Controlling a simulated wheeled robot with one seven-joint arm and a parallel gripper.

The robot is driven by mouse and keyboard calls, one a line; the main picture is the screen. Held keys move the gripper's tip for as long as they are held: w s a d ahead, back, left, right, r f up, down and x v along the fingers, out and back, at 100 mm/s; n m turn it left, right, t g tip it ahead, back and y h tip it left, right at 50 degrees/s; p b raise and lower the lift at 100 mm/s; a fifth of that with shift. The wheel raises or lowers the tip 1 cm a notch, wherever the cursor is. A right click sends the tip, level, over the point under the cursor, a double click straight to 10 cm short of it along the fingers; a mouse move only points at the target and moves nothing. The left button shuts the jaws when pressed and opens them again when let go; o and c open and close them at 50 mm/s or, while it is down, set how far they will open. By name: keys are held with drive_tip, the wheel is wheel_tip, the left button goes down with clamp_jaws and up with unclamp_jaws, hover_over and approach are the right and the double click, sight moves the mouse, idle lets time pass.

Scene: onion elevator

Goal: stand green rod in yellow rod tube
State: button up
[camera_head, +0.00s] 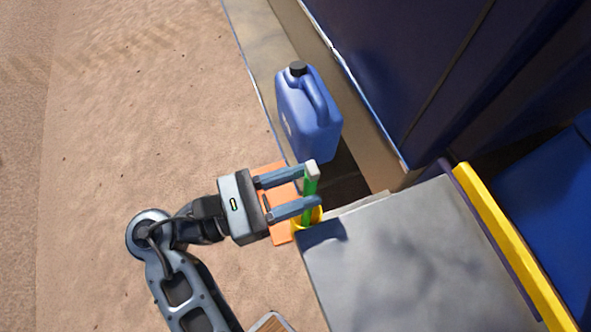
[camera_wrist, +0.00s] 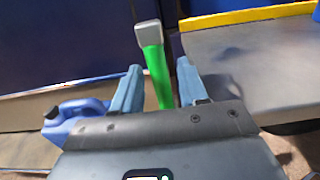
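The green rod (camera_head: 310,186) has a pale grey cap at its top end. It stands between the two fingers of my gripper (camera_head: 307,187), near their tips. In the wrist view the rod (camera_wrist: 157,75) shows between the spread fingers (camera_wrist: 158,88), with a gap on at least the right side, so the gripper looks open around it. The yellow rod tube (camera_head: 318,216) shows just below the near finger, beside the grey table's corner. The rod's lower end runs toward the tube, but the finger hides where they meet, so I cannot tell how deep it sits.
An orange plate (camera_head: 280,236) lies behind the tube. A blue jerrycan (camera_head: 308,112) stands just beyond my gripper and shows in the wrist view (camera_wrist: 75,118). The grey table (camera_head: 410,255) has a yellow rail (camera_head: 515,245). Sandy ground at left is clear.

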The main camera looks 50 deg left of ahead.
drive_tip(key=shift+o, duration=1)
drive_tip(key=v, duration=0.8)
drive_tip(key=shift+b, duration=0.35)
